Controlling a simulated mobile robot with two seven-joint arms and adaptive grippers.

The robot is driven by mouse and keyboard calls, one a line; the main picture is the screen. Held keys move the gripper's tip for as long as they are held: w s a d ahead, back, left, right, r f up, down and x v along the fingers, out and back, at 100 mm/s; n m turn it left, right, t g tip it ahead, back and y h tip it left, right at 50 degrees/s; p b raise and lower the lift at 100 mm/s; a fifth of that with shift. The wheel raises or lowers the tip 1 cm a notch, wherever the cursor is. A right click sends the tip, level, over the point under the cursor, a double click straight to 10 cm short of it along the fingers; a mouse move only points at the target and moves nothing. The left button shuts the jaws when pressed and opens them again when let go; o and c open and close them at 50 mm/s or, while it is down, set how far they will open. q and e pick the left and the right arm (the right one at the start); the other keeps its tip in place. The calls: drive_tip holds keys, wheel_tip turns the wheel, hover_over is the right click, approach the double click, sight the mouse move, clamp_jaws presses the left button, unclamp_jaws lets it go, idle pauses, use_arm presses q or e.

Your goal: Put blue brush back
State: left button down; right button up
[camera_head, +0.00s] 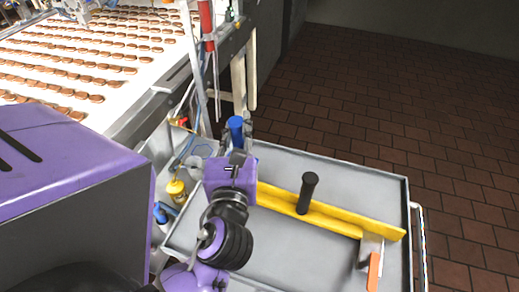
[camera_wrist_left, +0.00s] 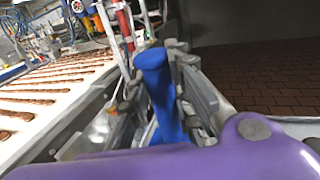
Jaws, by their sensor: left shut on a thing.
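The blue brush (camera_head: 236,128) shows in the head view as a round blue handle end above the far left corner of the grey tray. In the left wrist view its blue handle (camera_wrist_left: 156,88) stands roughly upright between the fingers. My left gripper (camera_head: 238,140) is shut on this handle; it also shows in the left wrist view (camera_wrist_left: 160,75). The brush's lower end is hidden behind my purple wrist. My right gripper is not in view.
The grey tray (camera_head: 372,170) holds a yellow bar (camera_head: 334,221), a black upright handle (camera_head: 307,193) and an orange-handled scraper (camera_head: 373,272). A side bin with a yellow item (camera_head: 176,189) lies left. A conveyor (camera_head: 112,106) carries rows of brown biscuits.

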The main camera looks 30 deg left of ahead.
use_arm(q)
drive_tip(key=shift+w+a+f+b, duration=0.25)
drive_tip(key=shift+w+f+b, duration=0.2)
drive_tip(key=shift+w+b, duration=0.15)
drive_tip(key=shift+w+a+f+b, duration=0.25)
drive_tip(key=shift+w+f+b, duration=0.2)
drive_tip(key=shift+w, duration=0.2)
drive_tip(key=w+a+f+b, duration=0.2)
drive_tip(key=w+f, duration=0.9)
drive_tip(key=shift+a+f, duration=0.15)
drive_tip(key=shift+f, duration=0.1)
drive_tip(key=c, duration=1.6)
unclamp_jaws()
drive_tip(key=shift+r, duration=0.1)
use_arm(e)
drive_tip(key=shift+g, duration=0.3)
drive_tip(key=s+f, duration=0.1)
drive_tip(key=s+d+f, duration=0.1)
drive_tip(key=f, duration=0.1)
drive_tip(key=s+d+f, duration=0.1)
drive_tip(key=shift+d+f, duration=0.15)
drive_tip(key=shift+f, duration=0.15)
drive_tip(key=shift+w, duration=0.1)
use_arm(q)
drive_tip(key=shift+s+r, duration=0.1)
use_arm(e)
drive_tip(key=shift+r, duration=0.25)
